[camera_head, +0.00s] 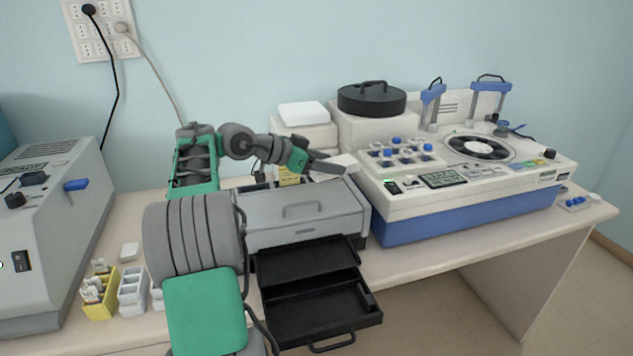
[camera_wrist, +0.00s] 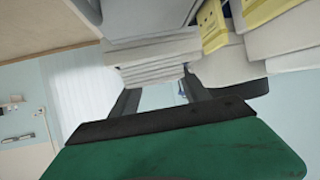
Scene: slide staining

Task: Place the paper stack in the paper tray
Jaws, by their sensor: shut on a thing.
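My gripper (camera_head: 326,164) is above the back of the grey printer-like machine (camera_head: 300,212), its fingers pointing right. It is shut on the white paper stack (camera_head: 342,161), which shows only in part in the head view. In the wrist view the stack (camera_wrist: 155,62) shows as several white layers at the fingertips (camera_wrist: 162,92). The black paper tray (camera_head: 325,312) is pulled out low at the front of the machine, with a handle on its front edge. Its visible floor looks empty. The stack is above and behind the tray, apart from it.
A blue-and-white device (camera_head: 460,190) stands close on the right. White boxes (camera_head: 375,130), one with a black round lidded pot (camera_head: 371,99), stand behind. A yellow rack (camera_head: 100,300) and a grey machine (camera_head: 50,230) are at left. Space above the open tray is clear.

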